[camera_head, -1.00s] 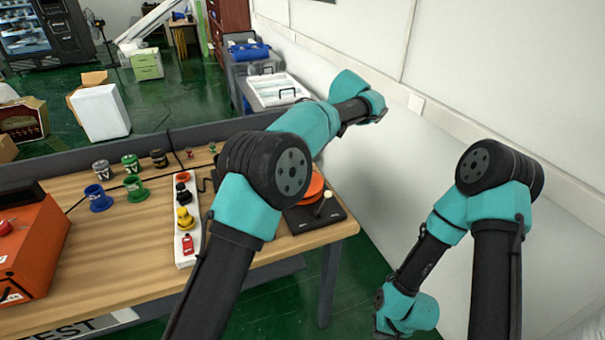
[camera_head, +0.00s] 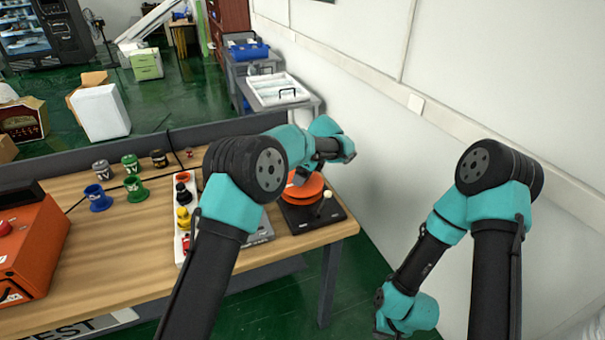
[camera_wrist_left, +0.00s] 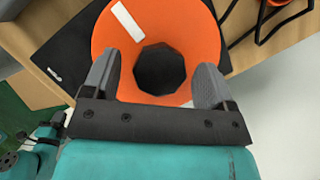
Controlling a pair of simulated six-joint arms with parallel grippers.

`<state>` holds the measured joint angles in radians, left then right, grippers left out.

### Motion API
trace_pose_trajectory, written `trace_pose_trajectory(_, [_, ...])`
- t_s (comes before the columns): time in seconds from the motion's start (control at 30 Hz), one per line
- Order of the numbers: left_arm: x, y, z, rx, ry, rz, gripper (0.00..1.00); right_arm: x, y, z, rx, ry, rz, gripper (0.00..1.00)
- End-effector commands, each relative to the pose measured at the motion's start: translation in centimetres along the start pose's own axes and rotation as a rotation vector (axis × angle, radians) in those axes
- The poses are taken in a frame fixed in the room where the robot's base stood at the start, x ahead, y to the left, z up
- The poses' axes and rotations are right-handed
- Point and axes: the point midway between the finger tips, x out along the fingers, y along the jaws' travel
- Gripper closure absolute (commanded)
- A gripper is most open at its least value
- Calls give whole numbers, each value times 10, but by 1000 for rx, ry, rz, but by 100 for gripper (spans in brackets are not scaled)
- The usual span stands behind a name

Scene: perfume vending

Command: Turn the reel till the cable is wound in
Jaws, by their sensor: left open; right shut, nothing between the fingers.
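The orange reel (camera_head: 305,192) sits on a black base plate (camera_head: 310,218) at the table's right end, partly hidden by my left arm. A pale knob (camera_head: 327,194) stands near its front right. In the left wrist view the reel (camera_wrist_left: 197,30) has a black many-sided hub (camera_wrist_left: 159,69) and a white stripe. My left gripper (camera_wrist_left: 156,85) is open, its two fingers on either side of the hub, over the orange disc. I cannot tell whether they touch it.
A white strip (camera_head: 179,245) with coloured buttons lies left of the reel. Several small cups stand further left, by an orange box (camera_head: 35,250). A white wall closes the right side.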

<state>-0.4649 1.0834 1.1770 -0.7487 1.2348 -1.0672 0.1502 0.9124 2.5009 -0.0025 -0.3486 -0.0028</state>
Motion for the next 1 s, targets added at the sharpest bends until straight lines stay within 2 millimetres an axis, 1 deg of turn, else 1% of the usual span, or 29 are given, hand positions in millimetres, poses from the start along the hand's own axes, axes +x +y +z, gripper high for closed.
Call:
trace_pose_trajectory(0.27, [2,0,0,0,0,0,21,0,0,0,0,0,0,100])
trace_pose_trajectory(0.3, [2,0,0,0,0,0,23,0,0,0,0,0,0,100])
trace_pose_trajectory(0.9, [1,0,0,1,0,0,80,0,0,0,0,0,0,100])
trace_pose_trajectory(1.0, [1,0,0,1,0,0,88,0,0,0,0,0,0,100])
